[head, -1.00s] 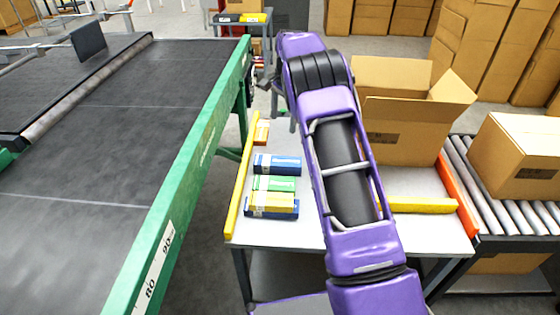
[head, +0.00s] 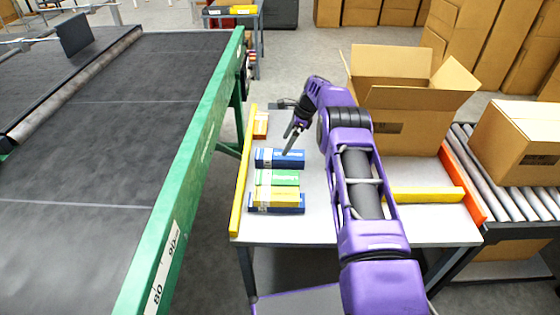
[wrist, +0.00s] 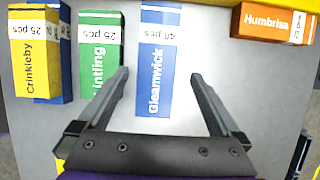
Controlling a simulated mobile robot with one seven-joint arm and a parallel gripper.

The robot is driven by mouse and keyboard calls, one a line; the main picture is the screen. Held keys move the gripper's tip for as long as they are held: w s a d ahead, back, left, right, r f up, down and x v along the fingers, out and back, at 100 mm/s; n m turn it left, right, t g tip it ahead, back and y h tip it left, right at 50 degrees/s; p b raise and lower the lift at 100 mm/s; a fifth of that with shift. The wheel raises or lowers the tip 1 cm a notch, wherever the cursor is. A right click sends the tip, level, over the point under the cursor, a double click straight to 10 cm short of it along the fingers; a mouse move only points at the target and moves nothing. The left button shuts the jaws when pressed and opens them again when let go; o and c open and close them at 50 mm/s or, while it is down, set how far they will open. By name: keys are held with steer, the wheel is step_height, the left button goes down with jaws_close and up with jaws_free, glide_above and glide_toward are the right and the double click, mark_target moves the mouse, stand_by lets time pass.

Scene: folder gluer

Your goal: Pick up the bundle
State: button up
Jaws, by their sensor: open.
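Several small banded bundles lie on the grey table (head: 300,230). In the wrist view a blue bundle marked Gleamwick (wrist: 158,75) lies between my open fingers, which do not touch it visibly. It is the rearmost of the blue, green and yellow row in the head view (head: 283,158). A green bundle (wrist: 98,50) lies to its left, then a yellow bundle marked Crinkleby (wrist: 35,55) on or beside a dark blue one (wrist: 66,60). An orange bundle marked Humbrisa (wrist: 272,20) lies apart. My gripper (wrist: 158,75) is open and empty above the blue bundle; its fingertips also show in the head view (head: 288,145).
A yellow rail (head: 243,180) edges the table on the left, beside the green-framed conveyor (head: 190,190). An open carton (head: 410,120) stands at the right behind a yellow bar (head: 425,194). A roller conveyor (head: 470,165) with a closed carton (head: 520,140) lies farther right.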

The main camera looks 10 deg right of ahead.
mark_target(280, 154)
steer(key=x, duration=0.6)
steer(key=shift+s+a+f+b, duration=0.2)
steer(key=shift+s+f+b, duration=0.05)
steer(key=shift+f+b, duration=0.1)
steer(key=shift+r, duration=0.1)
steer(key=c, duration=1.6)
